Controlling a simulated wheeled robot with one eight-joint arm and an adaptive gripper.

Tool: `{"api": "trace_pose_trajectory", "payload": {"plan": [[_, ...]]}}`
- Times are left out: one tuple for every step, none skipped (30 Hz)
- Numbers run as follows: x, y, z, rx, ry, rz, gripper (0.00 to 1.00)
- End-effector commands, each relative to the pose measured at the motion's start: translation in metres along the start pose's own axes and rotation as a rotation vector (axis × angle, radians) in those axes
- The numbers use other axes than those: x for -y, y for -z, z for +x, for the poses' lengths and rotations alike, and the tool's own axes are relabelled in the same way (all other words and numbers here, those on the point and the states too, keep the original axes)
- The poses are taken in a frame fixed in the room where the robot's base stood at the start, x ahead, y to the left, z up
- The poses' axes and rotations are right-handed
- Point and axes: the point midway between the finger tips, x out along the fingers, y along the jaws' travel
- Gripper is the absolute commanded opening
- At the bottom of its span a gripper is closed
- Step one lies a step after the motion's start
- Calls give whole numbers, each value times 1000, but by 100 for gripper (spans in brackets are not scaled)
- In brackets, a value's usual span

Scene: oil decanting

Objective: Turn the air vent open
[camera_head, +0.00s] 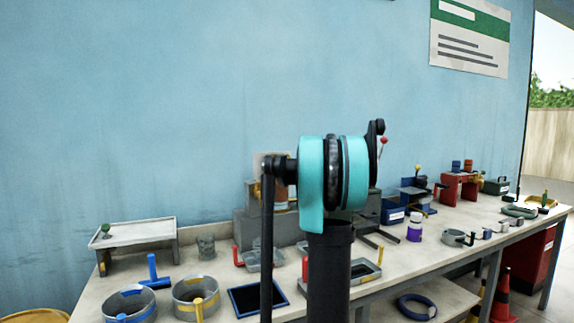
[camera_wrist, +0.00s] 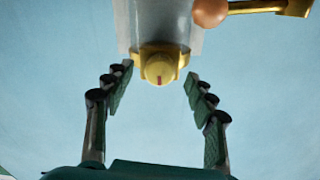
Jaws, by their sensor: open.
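In the wrist view, a round yellow knob (camera_wrist: 159,69) with a short red mark sits on a brass-coloured mount below a pale grey container (camera_wrist: 160,22). I take this knob to be the air vent. My gripper (camera_wrist: 157,85) is open, with one dark finger on each side of the knob. Neither finger touches it, and the space between them is empty. In the head view my own arm stands in front of the middle of the bench and hides the gripper and the vent.
A brass lever (camera_wrist: 262,8) with a round copper-coloured end sticks out at the upper right of the wrist view, near the container. In the head view, the bench (camera_head: 200,262) carries several pots, trays and tools. A blue wall (camera_head: 150,110) stands behind it.

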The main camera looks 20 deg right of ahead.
Motion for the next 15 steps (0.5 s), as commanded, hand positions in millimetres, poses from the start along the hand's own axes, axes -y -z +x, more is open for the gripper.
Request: {"api": "trace_pose_trajectory", "payload": {"plan": [[0, 0, 7, 0, 1, 0, 56], [0, 0, 10, 0, 1, 0, 56], [0, 0, 13, 0, 1, 0, 56], [0, 0, 16, 0, 1, 0, 56], [0, 0, 17, 0, 1, 0, 56], [0, 0, 19, 0, 1, 0, 56], [0, 0, 20, 0, 1, 0, 56], [0, 0, 21, 0, 1, 0, 56], [0, 0, 21, 0, 0, 0, 56], [0, 0, 22, 0, 0, 0, 56], [0, 0, 22, 0, 0, 0, 56], [0, 0, 22, 0, 0, 0, 56], [0, 0, 22, 0, 0, 0, 56], [0, 0, 22, 0, 0, 0, 56], [0, 0, 22, 0, 0, 0, 56]]}}
